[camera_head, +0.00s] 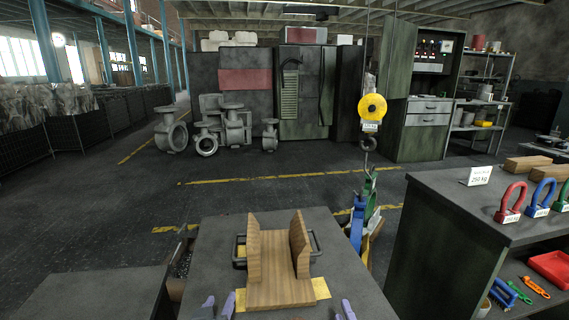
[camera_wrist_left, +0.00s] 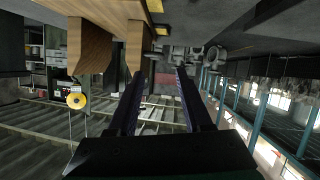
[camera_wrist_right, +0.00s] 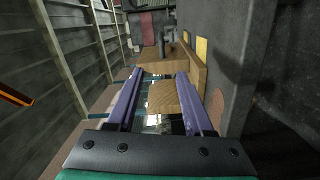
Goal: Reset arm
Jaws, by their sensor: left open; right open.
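My left gripper (camera_head: 218,306) is at the bottom of the head view, left of a wooden cradle (camera_head: 280,292) on the grey table. Its two fingers stand apart with nothing between them, also in the left wrist view (camera_wrist_left: 159,72). My right gripper (camera_head: 344,310) is at the bottom, right of the cradle. Its purple fingers are spread in the right wrist view (camera_wrist_right: 158,76), and the cradle (camera_wrist_right: 192,62) shows beyond and between them. Neither gripper holds anything. The cradle has two upright wooden sides and dark handles beside it.
A yellow crane hook block (camera_head: 372,108) hangs behind the table. The right bench (camera_head: 440,205) carries red, blue and green shackles (camera_head: 511,202) and a 250 kg sign (camera_head: 480,176). Valve castings (camera_head: 232,127) stand on the floor at the back. The floor between is mostly clear.

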